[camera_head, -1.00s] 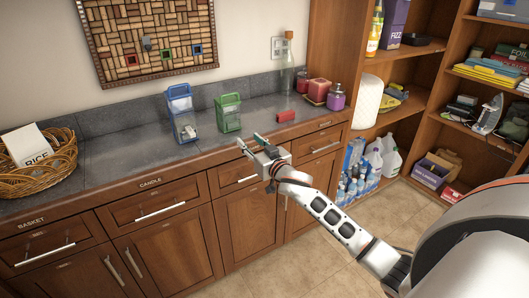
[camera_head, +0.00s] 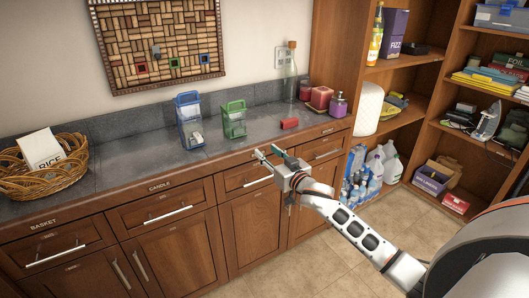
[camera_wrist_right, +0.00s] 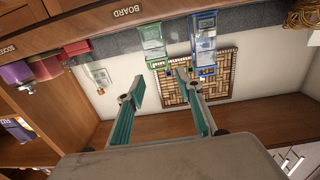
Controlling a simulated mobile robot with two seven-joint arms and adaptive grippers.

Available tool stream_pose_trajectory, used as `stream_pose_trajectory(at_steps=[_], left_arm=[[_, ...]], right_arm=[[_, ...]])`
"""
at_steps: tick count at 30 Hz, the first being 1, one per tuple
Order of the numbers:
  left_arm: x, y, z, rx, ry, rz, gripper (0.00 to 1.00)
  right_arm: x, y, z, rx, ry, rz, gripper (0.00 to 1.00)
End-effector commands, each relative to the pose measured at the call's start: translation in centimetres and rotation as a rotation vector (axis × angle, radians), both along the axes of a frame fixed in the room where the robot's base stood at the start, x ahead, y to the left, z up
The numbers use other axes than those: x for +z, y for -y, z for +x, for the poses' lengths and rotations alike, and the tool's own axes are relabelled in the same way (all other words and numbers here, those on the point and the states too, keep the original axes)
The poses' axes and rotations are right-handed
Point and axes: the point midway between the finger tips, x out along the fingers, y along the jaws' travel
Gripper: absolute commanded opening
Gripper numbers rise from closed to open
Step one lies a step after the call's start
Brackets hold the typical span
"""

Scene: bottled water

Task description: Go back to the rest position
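My right gripper (camera_head: 270,152) is open and empty, above the floor just in front of the counter's front edge. In the right wrist view its two fingers (camera_wrist_right: 156,84) stand apart with nothing between them. A blue-framed clear container (camera_head: 189,121) and a green-framed one (camera_head: 233,120) stand upright on the counter (camera_head: 150,150), beyond the gripper and apart from it. In the wrist view the green one (camera_wrist_right: 153,40) and the blue one (camera_wrist_right: 204,38) appear upside down. My left gripper is out of view.
A wicker basket (camera_head: 40,182) with a rice bag (camera_head: 40,150) stands at the counter's left end. A red block (camera_head: 289,123), a tall glass bottle (camera_head: 290,80) and candles (camera_head: 320,97) are at the right end. Drawers and cabinets lie below. Tiled floor (camera_head: 290,270) is clear.

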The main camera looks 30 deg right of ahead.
Motion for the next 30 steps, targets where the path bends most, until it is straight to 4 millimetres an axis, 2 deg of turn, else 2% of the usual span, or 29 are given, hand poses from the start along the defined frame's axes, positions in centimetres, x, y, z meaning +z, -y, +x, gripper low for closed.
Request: stream_pose_trajectory(at_steps=[8,11,14,17,21,23,27,30], left_arm=[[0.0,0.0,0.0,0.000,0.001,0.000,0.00],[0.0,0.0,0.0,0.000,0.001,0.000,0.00],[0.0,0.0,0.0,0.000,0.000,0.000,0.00],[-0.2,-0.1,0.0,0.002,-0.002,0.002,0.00],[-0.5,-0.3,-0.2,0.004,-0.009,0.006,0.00],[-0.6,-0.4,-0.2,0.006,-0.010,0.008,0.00],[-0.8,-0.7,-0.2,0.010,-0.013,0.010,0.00],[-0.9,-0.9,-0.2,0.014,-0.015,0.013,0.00]], right_arm=[[-0.5,-0.3,-0.2,0.003,-0.007,-0.001,0.35],[-2.9,-1.4,-1.4,0.015,-0.040,-0.010,0.35],[-7.2,-3.5,-4.0,0.037,-0.100,-0.032,0.35],[-12.4,-6.2,-7.8,0.067,-0.175,-0.059,0.35],[-18.8,-9.9,-14.1,0.112,-0.280,-0.097,0.35],[-21.3,-11.5,-17.1,0.132,-0.325,-0.111,0.35],[-26.0,-14.9,-24.5,0.178,-0.427,-0.145,0.35],[-28.4,-16.8,-29.4,0.205,-0.490,-0.166,0.35]])
